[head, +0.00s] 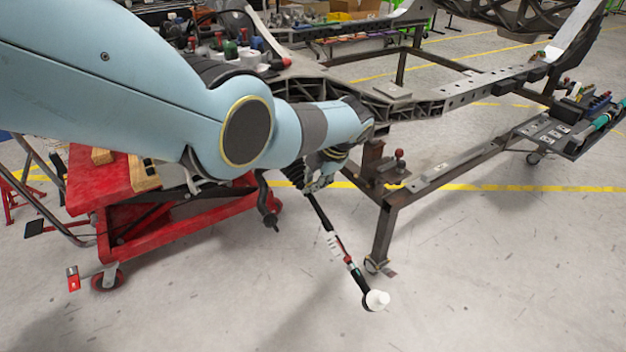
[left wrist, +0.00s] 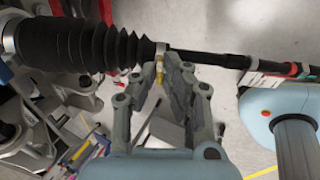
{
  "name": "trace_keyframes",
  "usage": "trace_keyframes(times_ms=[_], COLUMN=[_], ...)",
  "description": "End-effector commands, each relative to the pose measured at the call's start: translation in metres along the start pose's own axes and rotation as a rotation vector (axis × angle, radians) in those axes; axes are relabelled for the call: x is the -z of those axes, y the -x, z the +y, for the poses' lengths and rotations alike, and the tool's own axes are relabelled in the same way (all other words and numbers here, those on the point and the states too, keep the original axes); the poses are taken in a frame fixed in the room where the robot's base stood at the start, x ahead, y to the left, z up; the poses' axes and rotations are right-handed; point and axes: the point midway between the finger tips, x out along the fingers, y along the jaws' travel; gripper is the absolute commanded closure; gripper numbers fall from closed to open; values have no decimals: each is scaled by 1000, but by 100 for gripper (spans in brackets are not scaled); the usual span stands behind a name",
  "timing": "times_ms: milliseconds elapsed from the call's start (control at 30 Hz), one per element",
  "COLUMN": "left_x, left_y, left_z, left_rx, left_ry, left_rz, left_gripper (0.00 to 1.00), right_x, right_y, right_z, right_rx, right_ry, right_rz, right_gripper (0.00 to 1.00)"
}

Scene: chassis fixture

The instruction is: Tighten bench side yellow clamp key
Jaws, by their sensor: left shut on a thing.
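A steering rod (head: 325,225) with black bellows slants down from my left gripper (head: 312,186) in the head view, ending in a white cap (head: 376,300). In the left wrist view, the black bellows (left wrist: 85,45) is at upper left, and the thin rod (left wrist: 215,58) runs right. A small yellow clamp key (left wrist: 159,72) hangs below a pale clamp band (left wrist: 162,50) at the bellows' narrow end. My left gripper (left wrist: 166,72) is closed around this key, its fingertips just under the rod. The grip's exact contact is partly hidden. My right gripper is not in view.
A red cart (head: 100,185) stands at left. The dark metal chassis frame (head: 455,95) and its steel stand (head: 388,225) are behind and right of the gripper. A tool tray (head: 560,135) is at far right. The floor in front is clear.

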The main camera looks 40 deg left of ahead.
Motion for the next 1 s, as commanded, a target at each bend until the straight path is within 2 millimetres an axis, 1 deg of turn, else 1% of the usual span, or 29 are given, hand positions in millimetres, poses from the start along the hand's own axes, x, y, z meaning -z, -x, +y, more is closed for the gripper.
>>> trace_keyframes(times_ms=[333, 367, 500, 833, 933, 1000], left_x=[-1, -1, -1, -1, -1, -2], left_y=[1, 1, 1, 2, 7, 14], left_z=[0, 0, 0, 0, -1, 0], left_rx=[-1, -1, -1, 0, -1, -1], left_ry=[0, 0, 0, 0, 1, 1], left_rz=[-4, -4, -3, -2, -2, -4], left_gripper=[100, 89, 71, 71, 71, 71], right_x=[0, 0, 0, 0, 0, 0], right_y=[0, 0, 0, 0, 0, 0], right_z=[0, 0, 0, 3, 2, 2], right_rx=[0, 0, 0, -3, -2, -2], right_ry=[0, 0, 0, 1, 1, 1], right_rz=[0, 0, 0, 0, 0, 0], right_gripper=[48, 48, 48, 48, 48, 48])
